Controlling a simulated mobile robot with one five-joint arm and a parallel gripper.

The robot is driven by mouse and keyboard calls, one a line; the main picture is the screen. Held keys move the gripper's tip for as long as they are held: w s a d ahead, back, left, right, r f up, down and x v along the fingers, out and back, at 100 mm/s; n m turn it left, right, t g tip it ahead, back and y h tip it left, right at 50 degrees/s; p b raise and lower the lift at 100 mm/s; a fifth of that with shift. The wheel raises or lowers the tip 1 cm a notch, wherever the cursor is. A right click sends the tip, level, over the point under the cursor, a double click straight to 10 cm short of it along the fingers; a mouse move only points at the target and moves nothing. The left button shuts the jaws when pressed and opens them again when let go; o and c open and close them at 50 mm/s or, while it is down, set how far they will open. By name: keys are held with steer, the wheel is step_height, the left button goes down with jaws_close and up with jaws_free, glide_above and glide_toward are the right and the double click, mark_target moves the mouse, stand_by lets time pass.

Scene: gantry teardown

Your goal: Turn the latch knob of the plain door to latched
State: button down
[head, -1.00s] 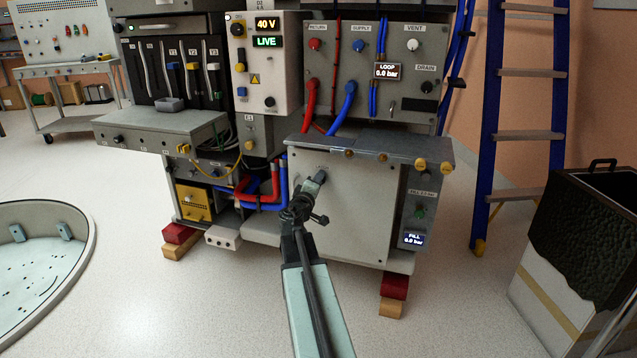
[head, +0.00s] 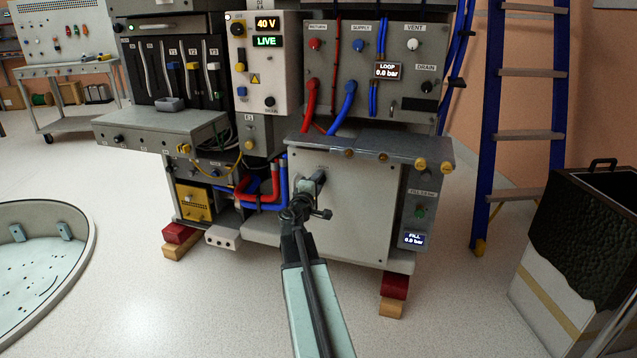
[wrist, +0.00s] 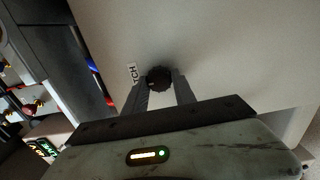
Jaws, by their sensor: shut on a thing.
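The plain door (head: 358,215) is a pale flat panel on the lower front of the gantry unit, and it sits flush in its frame. The latch knob (wrist: 159,78) is a dark ribbed round knob on this door, seen in the wrist view. A label (wrist: 131,74) ending in "TCH" is beside it. My gripper (wrist: 161,86) has its two fingers on either side of the knob and is shut on it. The knob's pointing direction cannot be told.
A grey shelf (head: 370,146) with brass knobs juts out just above the door. Red and blue hoses (head: 272,190) run left of it. A blue ladder (head: 527,130) and a black-topped bin (head: 590,240) stand right. The floor in front is clear.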

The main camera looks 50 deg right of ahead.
steer(key=c, duration=1)
jaws_free()
steer(key=v, duration=0.7)
steer(key=shift+s+a, duration=0.25)
steer(key=shift+a, duration=0.1)
